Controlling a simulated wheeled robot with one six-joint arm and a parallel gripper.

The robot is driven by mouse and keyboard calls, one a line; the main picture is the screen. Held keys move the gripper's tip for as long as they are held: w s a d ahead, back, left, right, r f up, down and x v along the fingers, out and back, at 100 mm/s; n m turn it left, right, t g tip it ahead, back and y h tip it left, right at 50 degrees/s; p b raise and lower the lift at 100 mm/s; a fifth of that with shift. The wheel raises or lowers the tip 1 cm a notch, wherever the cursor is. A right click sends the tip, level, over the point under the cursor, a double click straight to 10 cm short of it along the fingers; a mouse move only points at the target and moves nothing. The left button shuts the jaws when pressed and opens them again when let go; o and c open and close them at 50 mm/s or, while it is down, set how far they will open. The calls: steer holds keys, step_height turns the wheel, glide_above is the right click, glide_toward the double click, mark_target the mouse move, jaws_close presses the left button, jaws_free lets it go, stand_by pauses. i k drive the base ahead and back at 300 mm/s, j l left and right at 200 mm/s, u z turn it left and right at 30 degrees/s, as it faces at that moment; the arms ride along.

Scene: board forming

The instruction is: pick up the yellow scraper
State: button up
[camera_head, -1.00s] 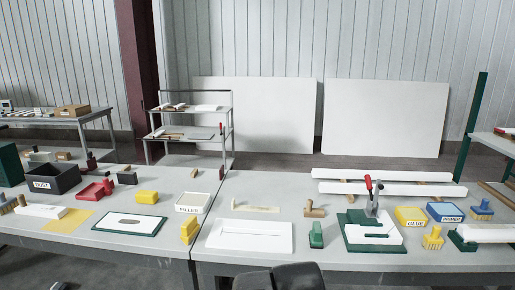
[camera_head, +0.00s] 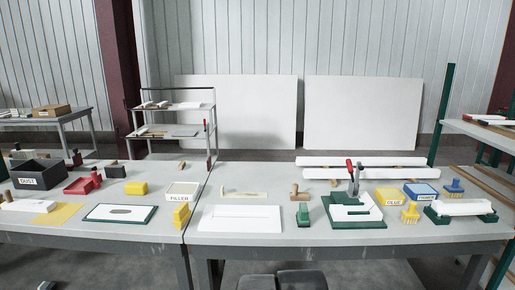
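A small upright yellow piece (camera_head: 181,215), which looks like the yellow scraper, stands near the front right corner of the left workbench (camera_head: 100,233). It is just in front of the white box labelled FILLER (camera_head: 183,191). A yellow block (camera_head: 136,188) lies further left and back on the same bench. Dark parts at the bottom middle of the picture look like my own body. No gripper fingers can be made out, and nothing touches the yellow piece.
A white board in a green frame (camera_head: 120,213) lies left of the yellow piece. A white panel (camera_head: 240,218) lies to its right, across the gap between benches. A green tool (camera_head: 303,214), a clamp fixture (camera_head: 355,222) and GLUE box (camera_head: 394,201) stand further right.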

mark_target(182, 214)
steer(key=k+l+z, duration=0.15)
steer(key=i+j, duration=0.1)
steer(key=l, duration=0.25)
steer(key=k+u, duration=0.1)
steer(key=k, duration=0.25)
steer(key=i+j+u, duration=0.25)
steer(key=i+j, duration=0.5)
steer(key=i+j+u, duration=0.3)
steer(key=i+j, duration=0.4)
steer(key=i, duration=0.15)
